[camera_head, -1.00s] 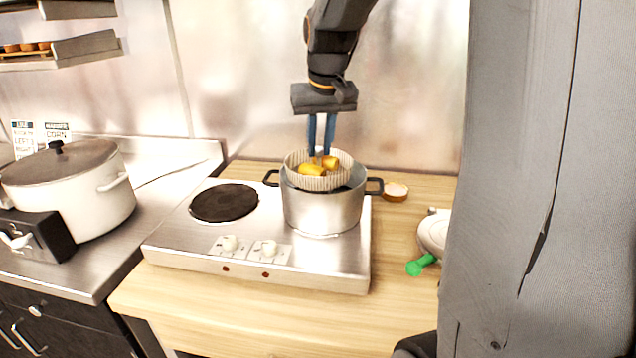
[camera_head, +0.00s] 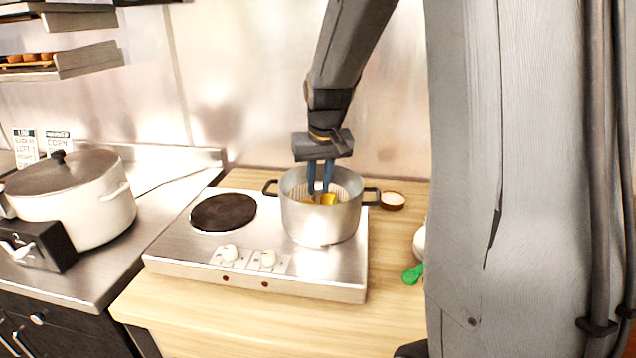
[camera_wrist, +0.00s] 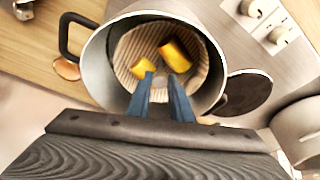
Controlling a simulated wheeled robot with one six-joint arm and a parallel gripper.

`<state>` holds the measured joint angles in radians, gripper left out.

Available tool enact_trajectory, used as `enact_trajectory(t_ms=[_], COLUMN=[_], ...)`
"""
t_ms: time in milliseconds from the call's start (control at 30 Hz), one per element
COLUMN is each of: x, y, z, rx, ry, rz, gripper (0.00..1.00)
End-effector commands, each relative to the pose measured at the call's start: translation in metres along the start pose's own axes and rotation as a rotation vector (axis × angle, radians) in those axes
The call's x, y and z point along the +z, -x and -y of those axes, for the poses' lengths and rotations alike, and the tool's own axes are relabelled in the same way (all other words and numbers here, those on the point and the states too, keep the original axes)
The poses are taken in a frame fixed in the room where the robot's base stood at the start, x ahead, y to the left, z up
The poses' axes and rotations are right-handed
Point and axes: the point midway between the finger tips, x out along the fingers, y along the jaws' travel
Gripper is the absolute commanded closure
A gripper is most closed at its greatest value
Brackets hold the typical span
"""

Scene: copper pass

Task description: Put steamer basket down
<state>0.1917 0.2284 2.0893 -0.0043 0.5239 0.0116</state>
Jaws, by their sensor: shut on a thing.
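The steamer basket (camera_wrist: 133,47) is a pale ribbed basket holding yellow pieces (camera_wrist: 175,55). It sits down inside the silver pot (camera_head: 318,222), mostly hidden by the pot wall in the head view. My gripper (camera_head: 319,193) reaches down into the pot, its blue fingers shut on the near edge of the basket. In the wrist view, my gripper (camera_wrist: 160,88) overlaps the basket's lower edge. I cannot tell whether the basket touches the pot's bottom.
The pot stands on a two-burner hotplate (camera_head: 190,253); the dark left burner (camera_head: 223,211) is bare. A large lidded white pot (camera_head: 85,215) stands at left. A small round bowl (camera_head: 393,200) and a green-handled item (camera_head: 412,273) lie at right.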

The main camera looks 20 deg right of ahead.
Motion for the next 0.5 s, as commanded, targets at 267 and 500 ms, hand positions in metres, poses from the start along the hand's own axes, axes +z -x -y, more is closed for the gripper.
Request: enact_trajectory(t_ms=[267, 500], x=[0.0009, 0.0006], y=[-0.0027, -0.0021], z=[0.0001, 0.0003], rx=[0.0, 0.0], ry=[0.0, 0.001], rz=[0.0, 0.0], gripper=[0.62, 0.62])
